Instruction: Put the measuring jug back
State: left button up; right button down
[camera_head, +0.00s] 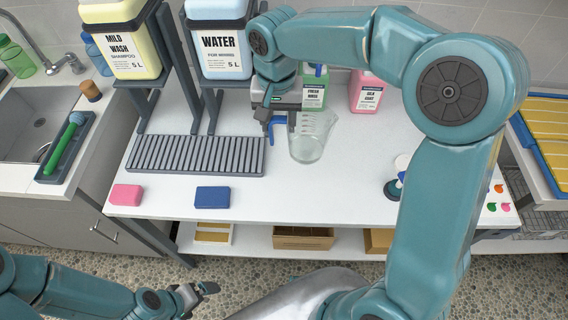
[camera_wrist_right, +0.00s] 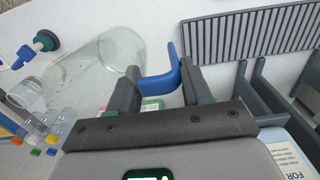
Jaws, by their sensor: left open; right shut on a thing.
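The clear measuring jug (camera_head: 308,140) is near the back middle of the white table, right of the slatted grey rack. Its blue handle (camera_head: 280,132) points left. My right gripper (camera_head: 278,122) is shut on the handle. In the right wrist view, the jug (camera_wrist_right: 98,62) shows with its blue handle (camera_wrist_right: 165,72) between the fingers of my right gripper (camera_wrist_right: 160,90). I cannot tell whether the jug's base touches the table. My left gripper (camera_head: 205,292) is open and empty, low in front of the table.
A grey slatted rack (camera_head: 195,155) lies left of the jug, below the yellow shampoo (camera_head: 125,45) and water (camera_head: 217,45) containers. Green (camera_head: 315,92) and pink (camera_head: 366,92) bottles stand behind. Pink (camera_head: 126,195) and blue (camera_head: 212,197) blocks lie at the front. The table's front middle is clear.

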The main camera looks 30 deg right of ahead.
notch_tip(320, 180, down, 15)
jog(key=shift+r+p, duration=0.2)
jog(key=shift+p, duration=0.1)
jog(key=shift+f, duration=0.1)
jog(key=shift+c, duration=2.4)
grip_release()
